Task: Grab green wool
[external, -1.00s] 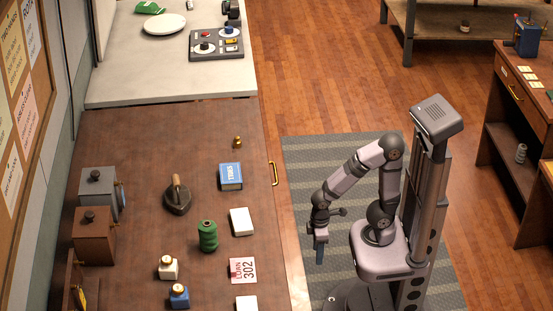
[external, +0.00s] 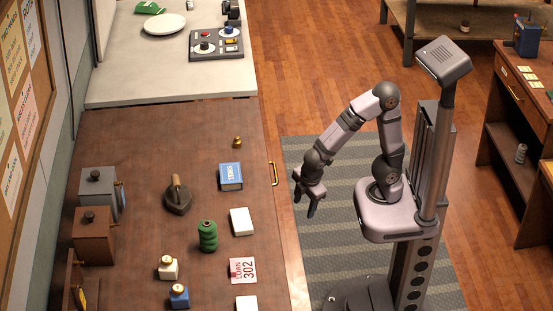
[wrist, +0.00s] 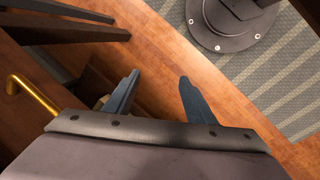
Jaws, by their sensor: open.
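The green wool (external: 208,236) is a dark green spool standing upright on the brown wooden table (external: 140,140), in the external view. My gripper (external: 312,205) is to the right of the table, past its edge and above the striped mat, apart from the wool. In the wrist view my gripper (wrist: 155,92) shows two blue-grey fingers spread apart with nothing between them. The wool does not show in the wrist view.
White blocks (external: 242,221), a blue book (external: 231,176), a dark iron (external: 177,195), a white bottle (external: 168,268) and a blue bottle (external: 179,296) surround the wool. A brass handle (external: 274,174) juts from the table's right side.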

